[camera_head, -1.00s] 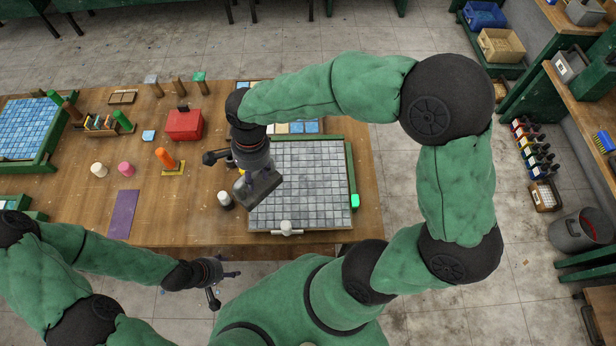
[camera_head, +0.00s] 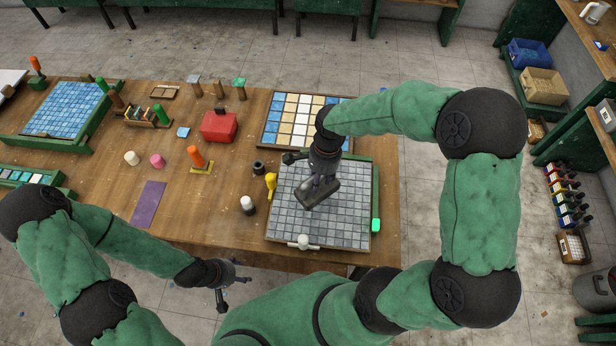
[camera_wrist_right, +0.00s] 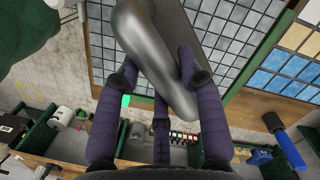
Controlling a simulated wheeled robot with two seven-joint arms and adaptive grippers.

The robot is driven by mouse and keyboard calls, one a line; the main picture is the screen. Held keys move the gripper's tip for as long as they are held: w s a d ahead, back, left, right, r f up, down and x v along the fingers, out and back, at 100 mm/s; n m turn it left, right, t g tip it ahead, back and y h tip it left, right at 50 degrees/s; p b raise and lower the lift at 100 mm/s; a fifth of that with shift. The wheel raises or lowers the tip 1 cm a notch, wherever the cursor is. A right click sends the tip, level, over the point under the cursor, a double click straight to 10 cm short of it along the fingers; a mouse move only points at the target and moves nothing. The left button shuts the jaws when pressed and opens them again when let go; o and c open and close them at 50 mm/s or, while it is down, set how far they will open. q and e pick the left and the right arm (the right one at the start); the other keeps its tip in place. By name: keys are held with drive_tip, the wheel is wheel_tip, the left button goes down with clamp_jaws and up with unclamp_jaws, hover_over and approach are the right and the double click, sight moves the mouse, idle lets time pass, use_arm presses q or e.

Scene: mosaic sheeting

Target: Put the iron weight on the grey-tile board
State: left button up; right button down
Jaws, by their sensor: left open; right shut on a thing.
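The iron weight (camera_head: 317,192) is a dark grey metal block in my right gripper (camera_head: 324,172). In the right wrist view the smooth weight (camera_wrist_right: 158,60) sits between the dark fingers, which are shut on it. The grey-tile board (camera_head: 345,228) has a green frame and lies on the wooden table at the right. The weight appears over the middle of the board; the gap below it cannot be told. The board also shows behind the weight in the right wrist view (camera_wrist_right: 98,45). My left gripper (camera_head: 226,288) is open and empty in front of the table's near edge.
A blue, cream and white tile board (camera_head: 270,128) lies behind the grey one. A yellow object (camera_head: 270,184), a black ring (camera_head: 258,167) and a white-topped bottle (camera_head: 248,205) stand left of it. A white-handled tool (camera_head: 303,243) lies at its near edge.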

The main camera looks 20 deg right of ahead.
sight(325, 186)
drive_tip(key=shift+w+d+f, duration=0.2)
drive_tip(key=shift+d+f, duration=0.75)
drive_tip(key=shift+f, duration=0.05)
drive_tip(key=shift+d+f, duration=0.2)
drive_tip(key=shift+f, duration=1.55)
drive_tip(key=shift+f, duration=0.15)
drive_tip(key=c, duration=0.8)
unclamp_jaws()
drive_tip(key=shift+s, duration=0.1)
drive_tip(key=shift+a, duration=0.1)
drive_tip(key=shift+r, duration=0.45)
drive_tip(key=r, duration=0.3)
drive_tip(key=d+r, duration=0.1)
drive_tip(key=r, duration=0.7)
drive_tip(key=shift+d+r, duration=0.1)
drive_tip(key=shift+d, duration=0.15)
